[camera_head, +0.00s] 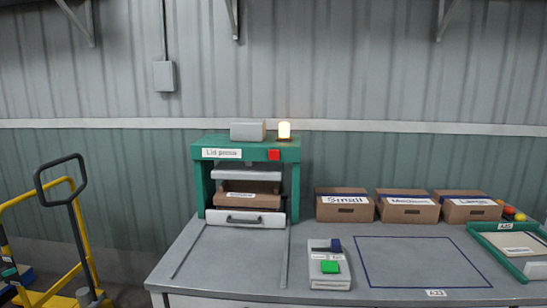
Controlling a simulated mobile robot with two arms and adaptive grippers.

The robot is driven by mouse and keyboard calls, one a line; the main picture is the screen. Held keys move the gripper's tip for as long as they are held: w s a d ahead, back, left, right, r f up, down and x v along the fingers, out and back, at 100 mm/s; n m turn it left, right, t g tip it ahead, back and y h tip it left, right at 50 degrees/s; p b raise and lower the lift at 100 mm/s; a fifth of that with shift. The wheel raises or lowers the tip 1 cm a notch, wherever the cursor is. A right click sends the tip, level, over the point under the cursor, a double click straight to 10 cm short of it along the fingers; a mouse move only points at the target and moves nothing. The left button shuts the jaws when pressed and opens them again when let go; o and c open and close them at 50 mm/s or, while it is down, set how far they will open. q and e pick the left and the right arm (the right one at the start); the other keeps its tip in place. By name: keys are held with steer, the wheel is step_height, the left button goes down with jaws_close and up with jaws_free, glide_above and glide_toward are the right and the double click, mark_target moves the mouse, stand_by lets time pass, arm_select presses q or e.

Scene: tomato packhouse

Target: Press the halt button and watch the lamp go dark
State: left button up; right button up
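The lid press (200,170) is a green frame at the back left of the table, with a sign reading "Lid press". Neither of my grippers is in view.
Inside the press a brown box (262,188) sits behind a white drawer front with a dark handle (243,219). Cardboard boxes (345,212) line the table's back. A green tray (490,229) is at right. The blue-outlined area is empty. A yellow trolley (85,255) stands left.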

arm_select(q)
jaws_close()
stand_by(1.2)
